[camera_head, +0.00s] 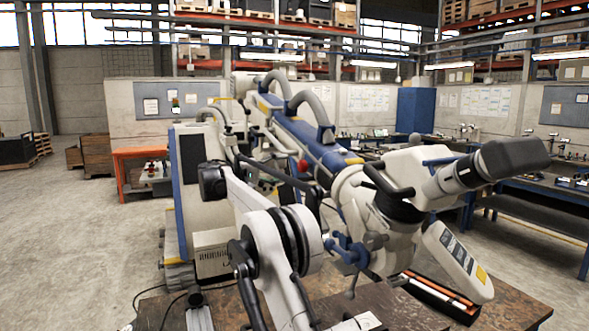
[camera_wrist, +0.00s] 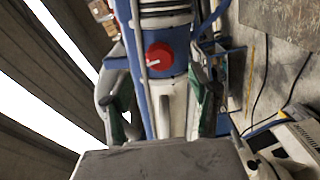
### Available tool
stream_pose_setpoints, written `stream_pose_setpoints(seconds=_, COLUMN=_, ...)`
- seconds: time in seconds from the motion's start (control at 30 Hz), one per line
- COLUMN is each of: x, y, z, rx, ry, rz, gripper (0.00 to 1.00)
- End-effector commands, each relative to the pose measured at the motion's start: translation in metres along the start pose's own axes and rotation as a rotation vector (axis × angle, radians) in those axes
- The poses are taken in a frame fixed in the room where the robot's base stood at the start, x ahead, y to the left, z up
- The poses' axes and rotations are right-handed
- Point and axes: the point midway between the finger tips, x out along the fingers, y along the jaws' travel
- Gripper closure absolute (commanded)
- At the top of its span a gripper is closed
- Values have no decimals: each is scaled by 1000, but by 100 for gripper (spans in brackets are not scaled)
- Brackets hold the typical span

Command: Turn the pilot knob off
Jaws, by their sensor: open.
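The red round knob (camera_wrist: 159,57), with a white mark across its face, shows in the wrist view on a blue and white body, below a dark ribbed band. My gripper (camera_wrist: 162,90) is open, with one green-padded finger on each side of that body. The knob lies in the gap between the fingers, toward their far ends, and I see neither finger touching it. How far the knob is from the fingers in depth is hard to tell. In the head view a small red spot (camera_head: 303,165) shows near the blue arm; I cannot tell whether it is the same knob.
A white microscope head with a dark eyepiece (camera_head: 510,158) stands at the right. An orange table (camera_head: 128,157) stands at the back left.

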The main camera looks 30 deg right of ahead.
Motion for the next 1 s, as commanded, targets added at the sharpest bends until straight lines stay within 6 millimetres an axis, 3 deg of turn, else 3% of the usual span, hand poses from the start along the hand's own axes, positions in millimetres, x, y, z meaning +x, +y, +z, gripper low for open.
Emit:
stream_pose_setpoints(seconds=0.1, x=-22, y=0, z=-1, rx=0, ry=2, rz=0, gripper=44)
stream_pose_setpoints(seconds=0.3, x=-42, y=0, z=0, rx=0, ry=1, rz=0, gripper=44)
stream_pose_setpoints(seconds=1.0, x=-46, y=2, z=2, rx=-3, ry=5, rz=-16, gripper=44)
